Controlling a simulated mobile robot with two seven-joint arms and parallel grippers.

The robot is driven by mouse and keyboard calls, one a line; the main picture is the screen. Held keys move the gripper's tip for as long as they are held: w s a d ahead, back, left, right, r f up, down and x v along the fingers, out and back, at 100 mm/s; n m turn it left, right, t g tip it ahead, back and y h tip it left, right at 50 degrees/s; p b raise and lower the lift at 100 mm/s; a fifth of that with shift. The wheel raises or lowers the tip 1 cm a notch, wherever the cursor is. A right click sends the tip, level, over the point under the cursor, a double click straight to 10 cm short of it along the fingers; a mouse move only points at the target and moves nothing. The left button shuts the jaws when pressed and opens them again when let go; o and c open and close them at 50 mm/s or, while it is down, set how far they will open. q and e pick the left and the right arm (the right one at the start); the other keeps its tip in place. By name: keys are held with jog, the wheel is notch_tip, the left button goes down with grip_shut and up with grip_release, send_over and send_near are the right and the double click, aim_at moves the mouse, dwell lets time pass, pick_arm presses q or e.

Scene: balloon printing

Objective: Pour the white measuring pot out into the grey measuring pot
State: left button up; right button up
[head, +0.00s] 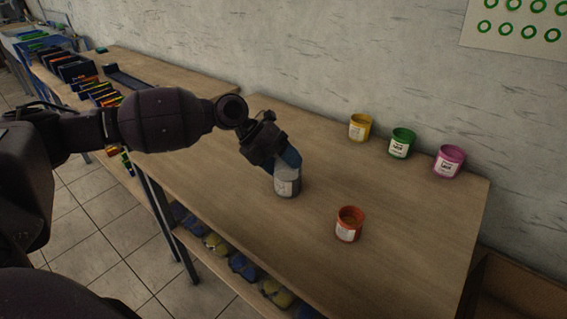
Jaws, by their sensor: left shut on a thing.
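My left gripper (287,161) reaches in from the left and points down at a pale grey-white pot (287,187) with a label, near the table's middle. The jaws are shut at this pot's upper part and hide its rim. The pot looks close to upright, at or just above the table top. I cannot tell whether it is the white or the grey measuring pot. No second white or grey pot shows clearly. My right gripper is out of view.
An orange-red pot (349,224) stands close by to the right on the wooden table (400,240). Yellow (360,127), green (402,143) and magenta (449,161) pots stand along the back edge by the wall. Free table top lies between them. A second table (170,85) adjoins at left.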

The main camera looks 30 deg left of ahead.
pick_arm(q)
jog(key=shift+w+a+f+n+g+h+b, duration=0.15)
jog(key=shift+n+g+h+b, duration=0.15)
jog(key=shift+g+b, duration=0.2)
jog(key=shift+w+f+n+g+h+b, duration=0.1)
jog(key=shift+w+n+g+h+b, duration=0.15)
jog(key=shift+g+b, duration=0.2)
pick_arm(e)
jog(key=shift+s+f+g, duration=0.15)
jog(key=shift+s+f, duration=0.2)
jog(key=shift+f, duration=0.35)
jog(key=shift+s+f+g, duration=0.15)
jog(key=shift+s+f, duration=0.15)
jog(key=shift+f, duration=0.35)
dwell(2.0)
pick_arm(q)
jog(key=shift+w+a+r+n+g+h+b, duration=0.2)
jog(key=shift+r+n+g+h+b, duration=0.2)
jog(key=shift+n+g+h+b, duration=0.35)
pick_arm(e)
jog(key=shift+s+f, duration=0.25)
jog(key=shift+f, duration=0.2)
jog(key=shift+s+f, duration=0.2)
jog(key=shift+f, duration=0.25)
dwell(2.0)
